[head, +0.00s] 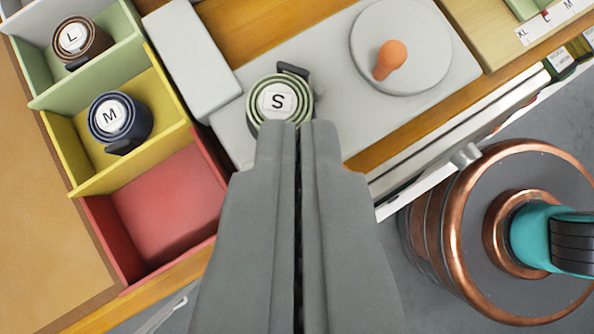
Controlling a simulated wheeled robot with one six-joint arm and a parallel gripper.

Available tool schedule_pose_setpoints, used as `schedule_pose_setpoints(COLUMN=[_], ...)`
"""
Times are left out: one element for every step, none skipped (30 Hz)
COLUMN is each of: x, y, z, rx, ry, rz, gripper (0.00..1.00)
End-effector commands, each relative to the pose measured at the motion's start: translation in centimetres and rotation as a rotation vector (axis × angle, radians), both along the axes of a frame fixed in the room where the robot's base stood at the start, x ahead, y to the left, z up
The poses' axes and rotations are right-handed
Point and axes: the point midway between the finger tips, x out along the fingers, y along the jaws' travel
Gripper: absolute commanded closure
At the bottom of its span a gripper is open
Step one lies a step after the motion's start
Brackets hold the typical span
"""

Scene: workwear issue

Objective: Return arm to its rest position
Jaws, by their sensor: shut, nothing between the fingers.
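My gripper (298,128) is shut and empty, seen from behind in the middle of the head view. Its fingertips overlap the near edge of a rolled green belt marked S (277,99). I cannot tell whether they touch it. The belt roll stands on a light grey board (330,75), and its lower part is hidden by the fingers.
At left, a green compartment (40,85) holds a brown roll marked L (80,40), and a yellow one (165,90) holds a blue roll marked M (118,118). A red compartment (170,205) is empty. A grey disc (430,55) bears an orange knob (389,60).

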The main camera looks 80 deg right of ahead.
Motion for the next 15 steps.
schedule_pose_setpoints(x=[0.0,0.0,0.0,0.0,0.0,0.0,0.0,-0.1,-0.2,-0.4,-0.6,-1.1,-1.5,-1.9,-2.6], y=[0.0,0.0,0.0,0.0,0.0,0.0,0.0,0.0,-0.1,-0.1,-0.1,-0.1,-0.2,-0.2,-0.2], z=[0.0,0.0,0.0,0.0,0.0,0.0,0.0,0.0,0.1,0.1,0.2,0.3,0.4,0.5,0.6], rx=[0.000,0.000,0.000,0.000,0.000,0.000,0.000,0.001,0.004,0.007,0.012,0.021,0.030,0.038,0.050], ry=[0.000,0.000,0.000,0.000,0.000,0.000,-0.001,-0.001,-0.001,-0.002,-0.002,-0.001,-0.002,-0.003,-0.004], rz=[0.000,0.000,0.000,0.000,0.000,0.000,0.001,0.004,0.010,0.019,0.032,0.055,0.078,0.102,0.141], gripper=[1.00,1.00,1.00,1.00,1.00,1.00,1.00,1.00,1.00,1.00,1.00,1.00,1.00,1.00,1.00])
